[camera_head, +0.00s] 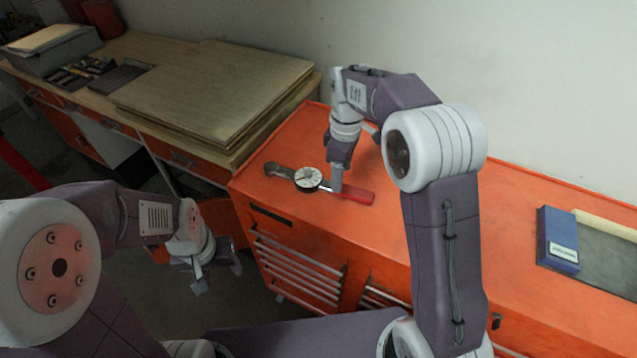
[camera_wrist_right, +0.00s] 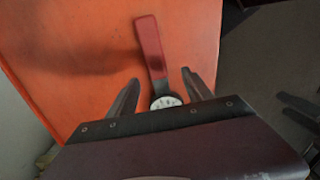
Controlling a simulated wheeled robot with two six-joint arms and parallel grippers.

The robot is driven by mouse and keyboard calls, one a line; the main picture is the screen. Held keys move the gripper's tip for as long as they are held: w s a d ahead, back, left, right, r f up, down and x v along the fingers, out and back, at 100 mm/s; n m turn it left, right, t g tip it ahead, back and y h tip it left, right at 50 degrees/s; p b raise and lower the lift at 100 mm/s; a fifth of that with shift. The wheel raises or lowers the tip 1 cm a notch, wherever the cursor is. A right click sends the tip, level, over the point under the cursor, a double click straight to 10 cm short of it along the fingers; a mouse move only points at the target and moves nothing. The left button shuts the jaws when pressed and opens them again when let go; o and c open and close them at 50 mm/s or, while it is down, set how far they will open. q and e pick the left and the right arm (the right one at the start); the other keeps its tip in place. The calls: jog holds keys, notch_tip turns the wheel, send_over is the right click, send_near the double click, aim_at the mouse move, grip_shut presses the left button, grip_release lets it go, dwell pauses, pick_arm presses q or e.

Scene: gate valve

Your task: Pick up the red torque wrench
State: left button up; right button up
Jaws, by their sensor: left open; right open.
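The torque wrench lies on the orange cabinet top, with a red handle (camera_head: 357,196), a round white dial (camera_head: 308,178) and a dark head at its left end. My right gripper (camera_head: 337,186) points down over the wrench between dial and handle. In the right wrist view the red handle (camera_wrist_right: 151,48) extends away beyond my open right fingers (camera_wrist_right: 160,88). The wrench's shaft passes between them, and the dial shows partly near the palm. I cannot tell whether the fingers touch it. My left gripper (camera_head: 216,272) is open and empty, in front of the cabinet.
The orange cabinet (camera_head: 520,215) has clear top space right of the wrench. A blue box (camera_head: 558,238) stands farther right beside a dark grey panel (camera_head: 607,255). Stacked wooden boards (camera_head: 215,90) lie on the bench at left. A pale wall stands behind.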

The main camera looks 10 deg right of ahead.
aim_at(316, 183)
jog(key=f, duration=0.4)
jog(key=shift+w+f, duration=0.1)
jog(key=shift+w, duration=0.3)
jog(key=shift+s+f, duration=0.35)
jog(key=shift+f, duration=0.1)
jog(key=shift+w+f, duration=0.1)
jog(key=shift+w, duration=0.15)
grip_shut()
jog(key=shift+w, duration=0.15)
